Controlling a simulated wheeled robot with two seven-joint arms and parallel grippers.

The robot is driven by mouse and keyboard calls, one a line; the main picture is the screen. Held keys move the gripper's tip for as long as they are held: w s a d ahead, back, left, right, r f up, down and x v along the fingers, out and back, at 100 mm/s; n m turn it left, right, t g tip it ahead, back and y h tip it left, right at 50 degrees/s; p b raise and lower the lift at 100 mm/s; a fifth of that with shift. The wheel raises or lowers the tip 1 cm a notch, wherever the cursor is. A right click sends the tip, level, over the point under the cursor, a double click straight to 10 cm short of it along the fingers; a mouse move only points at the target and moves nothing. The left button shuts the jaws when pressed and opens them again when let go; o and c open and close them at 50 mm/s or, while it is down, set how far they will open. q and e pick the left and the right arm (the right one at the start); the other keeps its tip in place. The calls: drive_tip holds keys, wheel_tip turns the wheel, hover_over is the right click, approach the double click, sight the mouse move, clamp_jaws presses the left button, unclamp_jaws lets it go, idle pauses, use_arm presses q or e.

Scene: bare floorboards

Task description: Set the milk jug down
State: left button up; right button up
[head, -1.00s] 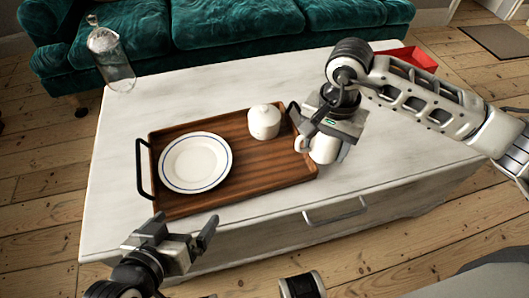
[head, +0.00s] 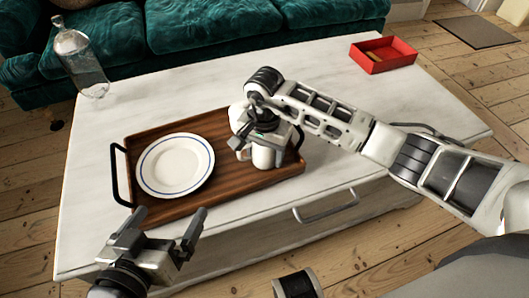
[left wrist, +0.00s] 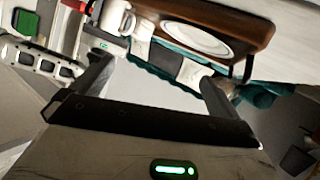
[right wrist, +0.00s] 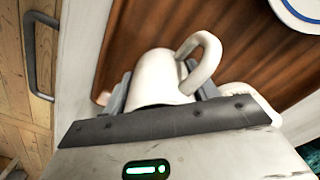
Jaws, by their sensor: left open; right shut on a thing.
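The white milk jug (head: 264,156) is in my right gripper (head: 262,140), over the right part of the wooden tray. In the right wrist view the jug (right wrist: 160,78) sits between the fingers, its handle towards the upper right. I cannot tell whether its base touches the tray. The brown tray (head: 208,202) holds a white plate with a blue ring (head: 175,165) on its left. A white lidded pot (head: 236,112) stands behind the jug, partly hidden by my right gripper. My left gripper (head: 160,226) is open and empty, in front of the tray near the table's front edge.
The tray lies on a pale table (head: 330,80) with a drawer handle (head: 325,207) at its front. A glass bottle (head: 82,65) stands at the back left. A red box (head: 383,54) sits at the back right. A green sofa is behind.

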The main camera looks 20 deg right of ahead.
drive_tip(key=o, duration=1.1)
